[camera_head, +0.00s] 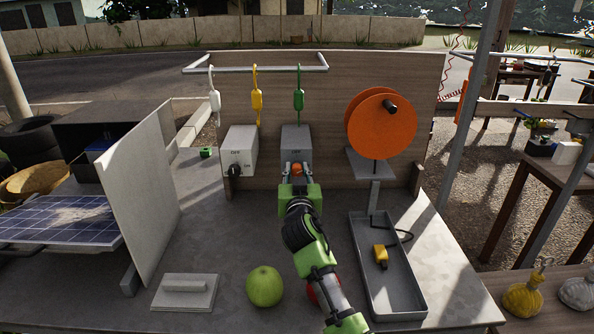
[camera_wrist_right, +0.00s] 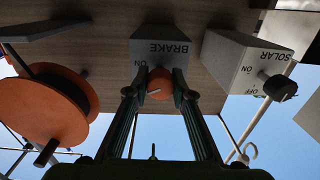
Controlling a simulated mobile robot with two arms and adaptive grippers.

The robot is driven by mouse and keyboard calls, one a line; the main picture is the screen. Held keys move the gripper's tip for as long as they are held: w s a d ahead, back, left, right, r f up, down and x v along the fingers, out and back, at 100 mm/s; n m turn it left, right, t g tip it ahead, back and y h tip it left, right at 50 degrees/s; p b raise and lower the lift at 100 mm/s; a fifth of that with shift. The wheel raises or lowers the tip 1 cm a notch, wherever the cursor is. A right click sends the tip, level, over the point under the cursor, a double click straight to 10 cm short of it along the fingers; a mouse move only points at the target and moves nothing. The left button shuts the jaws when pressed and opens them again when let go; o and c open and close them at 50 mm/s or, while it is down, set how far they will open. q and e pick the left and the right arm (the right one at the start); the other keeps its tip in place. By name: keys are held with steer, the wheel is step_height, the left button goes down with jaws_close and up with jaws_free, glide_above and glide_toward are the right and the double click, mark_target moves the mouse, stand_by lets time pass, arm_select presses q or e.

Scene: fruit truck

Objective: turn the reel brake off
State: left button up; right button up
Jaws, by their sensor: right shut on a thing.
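The grey brake box (camera_head: 297,142) stands against the wooden back board, left of the orange reel (camera_head: 378,128). It also shows in the right wrist view (camera_wrist_right: 160,47), upside down, with the words BRAKE and ON readable. Its orange round knob (camera_head: 297,169) sits on the front face and shows in the wrist view (camera_wrist_right: 159,82) with a small pale mark. My right gripper (camera_head: 297,172) is shut on this knob, one finger on each side. The fingers hide part of the box face, and I cannot read the knob's setting. My left gripper is not in view.
The solar box (camera_head: 238,148) with a dark knob stands to the left. A green fruit (camera_head: 264,286), a grey float (camera_head: 186,291) and a tray (camera_head: 370,300) with a yellow plug (camera_head: 380,256) lie nearer. Coloured hooks hang from the rail (camera_head: 254,69) above.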

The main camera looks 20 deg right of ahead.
steer(key=n+p, duration=0.1)
steer(key=n, duration=0.5)
steer(key=shift+r, duration=0.2)
steer(key=n+p, duration=0.2)
steer(key=n, duration=0.4)
steer(key=shift+n, duration=0.3)
steer(key=o, duration=0.8)
steer(key=shift+w, duration=0.1)
steer(key=o, duration=0.3)
steer(key=shift+o, duration=0.2)
steer(key=shift+w+f, duration=0.1)
steer(key=shift+f, duration=0.1)
